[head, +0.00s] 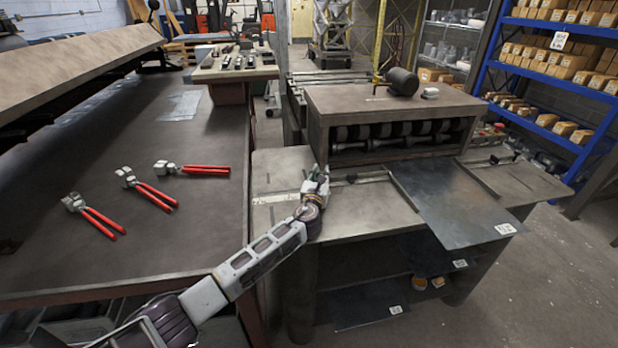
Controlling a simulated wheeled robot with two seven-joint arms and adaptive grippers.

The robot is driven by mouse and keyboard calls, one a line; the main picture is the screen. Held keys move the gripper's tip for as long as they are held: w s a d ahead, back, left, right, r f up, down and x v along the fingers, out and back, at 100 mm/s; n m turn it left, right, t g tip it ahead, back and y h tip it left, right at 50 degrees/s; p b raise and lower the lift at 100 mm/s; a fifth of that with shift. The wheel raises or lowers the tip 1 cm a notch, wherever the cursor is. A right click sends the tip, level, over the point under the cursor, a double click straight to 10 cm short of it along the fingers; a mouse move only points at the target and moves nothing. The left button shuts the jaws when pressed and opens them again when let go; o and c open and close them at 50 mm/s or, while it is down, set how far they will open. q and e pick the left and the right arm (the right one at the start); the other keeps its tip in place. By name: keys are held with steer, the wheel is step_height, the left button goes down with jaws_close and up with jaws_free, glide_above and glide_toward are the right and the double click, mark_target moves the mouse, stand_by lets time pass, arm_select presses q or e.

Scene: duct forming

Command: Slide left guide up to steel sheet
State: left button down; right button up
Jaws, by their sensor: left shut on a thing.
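The steel sheet (450,205) is a dark flat plate with a white label. It lies on the forming machine's front table, its back edge near the rollers and its front corner past the table edge. My left gripper (320,176) is at the left part of this table, left of the sheet with a clear gap between. A thin rail with a small dark knob (351,178) runs between the gripper and the sheet. My right gripper is out of view.
The roller housing (316,128) stands behind the table. More sheets (365,305) lie on lower shelves. Three red-handled tools (205,170) lie on the workbench (60,240) at left. Blue shelving with boxes (555,125) stands at right.

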arm_select(q)
steer(key=shift+w+d+r, duration=0.1)
steer(key=shift+d, duration=0.6)
steer(key=c, duration=1.7)
jaws_free()
steer(key=o, duration=0.4)
steer(key=shift+s+a, duration=0.3)
steer(key=shift+s, duration=0.55)
steer(key=shift+s+a, duration=0.15)
steer(key=shift+s, duration=1.55)
steer(key=shift+s+a, duration=0.15)
steer(key=shift+s, duration=1.5)
steer(key=shift+s+a, duration=0.15)
steer(key=shift+s, duration=1.55)
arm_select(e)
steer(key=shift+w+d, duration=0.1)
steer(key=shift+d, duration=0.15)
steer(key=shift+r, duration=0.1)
